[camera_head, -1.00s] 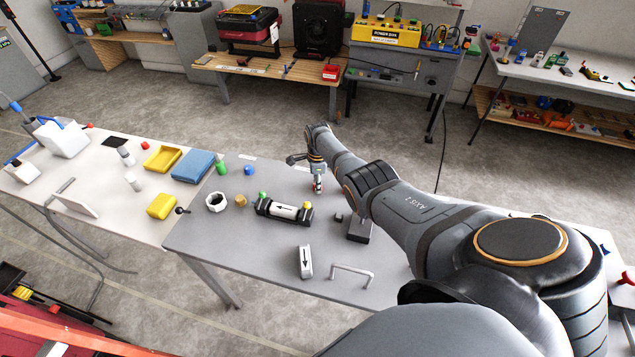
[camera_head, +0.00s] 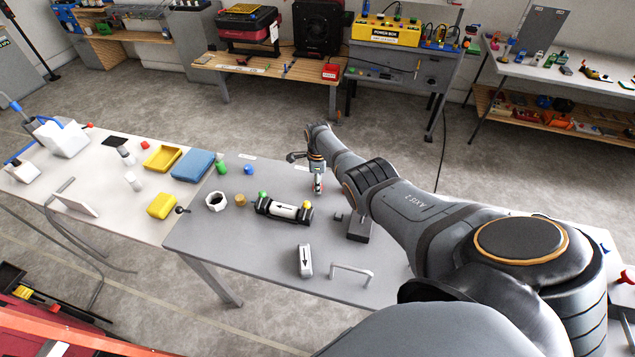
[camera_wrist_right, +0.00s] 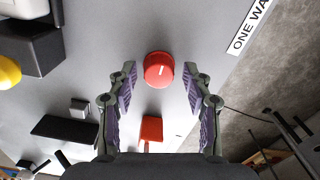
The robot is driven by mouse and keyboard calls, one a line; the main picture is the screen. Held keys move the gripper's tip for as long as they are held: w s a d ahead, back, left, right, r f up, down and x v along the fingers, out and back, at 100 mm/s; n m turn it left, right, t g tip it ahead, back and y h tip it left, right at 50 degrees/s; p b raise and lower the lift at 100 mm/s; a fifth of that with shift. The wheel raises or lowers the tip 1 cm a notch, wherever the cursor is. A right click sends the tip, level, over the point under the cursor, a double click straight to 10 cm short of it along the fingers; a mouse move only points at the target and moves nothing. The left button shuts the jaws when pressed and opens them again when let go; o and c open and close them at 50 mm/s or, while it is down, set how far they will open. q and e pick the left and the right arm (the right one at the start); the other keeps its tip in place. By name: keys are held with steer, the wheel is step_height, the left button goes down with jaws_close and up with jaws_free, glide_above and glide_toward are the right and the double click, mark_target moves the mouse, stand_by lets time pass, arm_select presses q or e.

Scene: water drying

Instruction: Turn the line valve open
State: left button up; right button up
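A round red knob (camera_wrist_right: 159,70) with a short white mark on its top shows in the right wrist view; it appears to be the line valve's handle. My right gripper (camera_wrist_right: 161,72) is open, with one finger on each side of the knob and a visible gap on both sides. In the head view my right gripper (camera_head: 318,183) points down at the far edge of the grey table, where it mostly hides the knob. My left gripper is not in view.
A red piece (camera_wrist_right: 152,130) lies nearer my wrist. A "ONE WA" label (camera_wrist_right: 247,28) lies near the edge.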

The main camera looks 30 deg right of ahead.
steer(key=shift+r, duration=0.1)
step_height(320, 180, up, 12)
stand_by(0.6)
stand_by(0.4)
